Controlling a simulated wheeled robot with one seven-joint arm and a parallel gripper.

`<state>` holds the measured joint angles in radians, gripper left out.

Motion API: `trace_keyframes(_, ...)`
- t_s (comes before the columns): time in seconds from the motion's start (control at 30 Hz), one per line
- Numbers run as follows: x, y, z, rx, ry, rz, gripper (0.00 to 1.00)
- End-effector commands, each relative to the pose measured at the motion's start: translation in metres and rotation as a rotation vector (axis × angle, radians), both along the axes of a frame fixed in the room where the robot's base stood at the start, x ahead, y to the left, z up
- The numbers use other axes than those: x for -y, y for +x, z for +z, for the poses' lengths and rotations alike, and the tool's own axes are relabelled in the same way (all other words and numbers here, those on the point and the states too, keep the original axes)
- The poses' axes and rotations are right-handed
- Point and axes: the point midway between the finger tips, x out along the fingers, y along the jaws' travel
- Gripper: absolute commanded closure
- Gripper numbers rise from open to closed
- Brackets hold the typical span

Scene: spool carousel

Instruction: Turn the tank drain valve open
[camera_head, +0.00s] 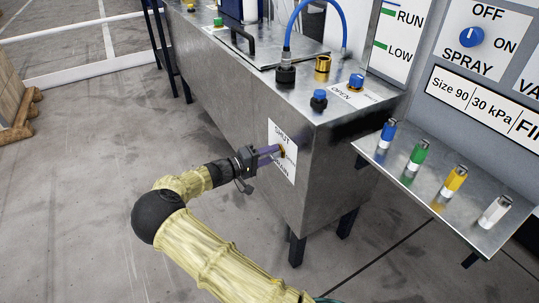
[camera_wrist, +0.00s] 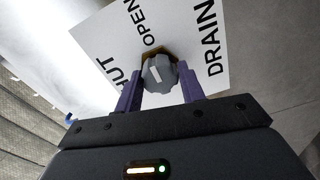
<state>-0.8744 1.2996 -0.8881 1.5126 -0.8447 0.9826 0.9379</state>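The drain valve knob (camera_wrist: 159,75) is grey with a white pointer line and a brass-coloured base. It sits on a white label plate (camera_wrist: 205,25) reading SHUT, OPEN and DRAIN. In the wrist view the pointer line lies roughly towards the word OPEN, tilted a little. My gripper (camera_wrist: 159,68) has one purple finger on each side of the knob, with a thin gap seeming to show at each side. In the head view my gripper (camera_head: 272,151) reaches the plate (camera_head: 289,170) on the tank's front face, and mostly hides the knob.
The metal tank (camera_head: 333,165) stands on dark legs. Its top carries a blue hose (camera_head: 290,30), fittings and a blue knob (camera_head: 356,81).

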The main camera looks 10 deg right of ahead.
Motion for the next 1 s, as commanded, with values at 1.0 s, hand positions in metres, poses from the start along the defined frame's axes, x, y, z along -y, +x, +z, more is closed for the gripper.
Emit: trace_keyframes(1.0,-0.091,-0.029,0.004,-0.001,0.000,0.004,0.40)
